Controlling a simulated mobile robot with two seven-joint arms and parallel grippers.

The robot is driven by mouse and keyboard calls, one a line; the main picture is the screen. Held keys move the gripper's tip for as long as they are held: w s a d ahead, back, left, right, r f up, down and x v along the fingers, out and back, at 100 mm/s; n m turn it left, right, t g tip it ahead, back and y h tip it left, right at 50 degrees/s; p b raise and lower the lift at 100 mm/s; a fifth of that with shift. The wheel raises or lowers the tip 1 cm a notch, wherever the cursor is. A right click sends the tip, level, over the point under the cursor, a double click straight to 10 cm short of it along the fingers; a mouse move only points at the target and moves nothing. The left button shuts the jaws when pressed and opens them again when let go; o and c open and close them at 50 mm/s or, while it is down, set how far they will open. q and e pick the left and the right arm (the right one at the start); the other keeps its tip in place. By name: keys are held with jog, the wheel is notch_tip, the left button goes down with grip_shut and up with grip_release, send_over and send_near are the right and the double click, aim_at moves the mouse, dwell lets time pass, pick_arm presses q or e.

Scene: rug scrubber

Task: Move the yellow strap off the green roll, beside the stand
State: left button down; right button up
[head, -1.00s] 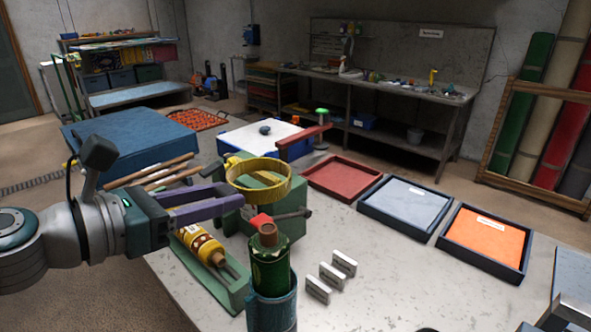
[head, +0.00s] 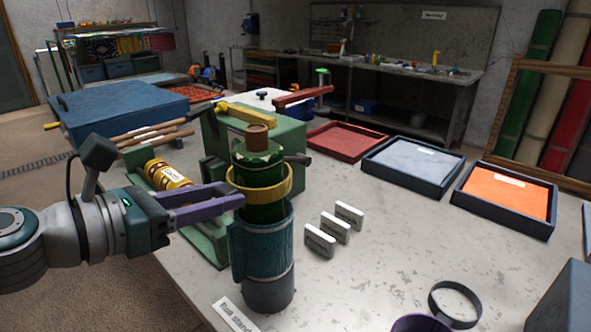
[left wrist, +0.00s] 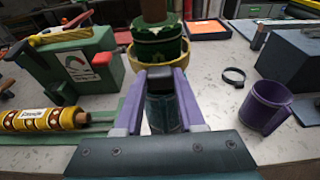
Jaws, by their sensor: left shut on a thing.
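The yellow strap (head: 262,200) is a ring around the green roll (head: 262,171), below its ragged upper end. The roll stands upright in the blue-green stand (head: 262,250), with a brown core sticking out on top. My left gripper (head: 238,195) is shut on the strap's near left side. In the left wrist view the purple fingers (left wrist: 160,75) reach to the strap (left wrist: 122,38), and the roll (left wrist: 158,48) shows inside it. The strap's far side is partly hidden by the roll. My right gripper is not in view.
A yellow roll (head: 166,176) lies in a green cradle left of the stand, before a green block (head: 290,140). Small labelled blocks (head: 335,228) stand to the right. A black ring (head: 455,304) and purple mug (head: 420,323) are near the front. The right table middle is clear.

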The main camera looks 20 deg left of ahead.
pick_arm(q)
notch_tip(320, 180, down, 4)
jog(key=b, duration=0.2)
jog(key=shift+b, duration=0.35)
notch_tip(320, 180, up, 17)
jog(key=p, duration=1.5)
jog(key=shift+r, duration=0.2)
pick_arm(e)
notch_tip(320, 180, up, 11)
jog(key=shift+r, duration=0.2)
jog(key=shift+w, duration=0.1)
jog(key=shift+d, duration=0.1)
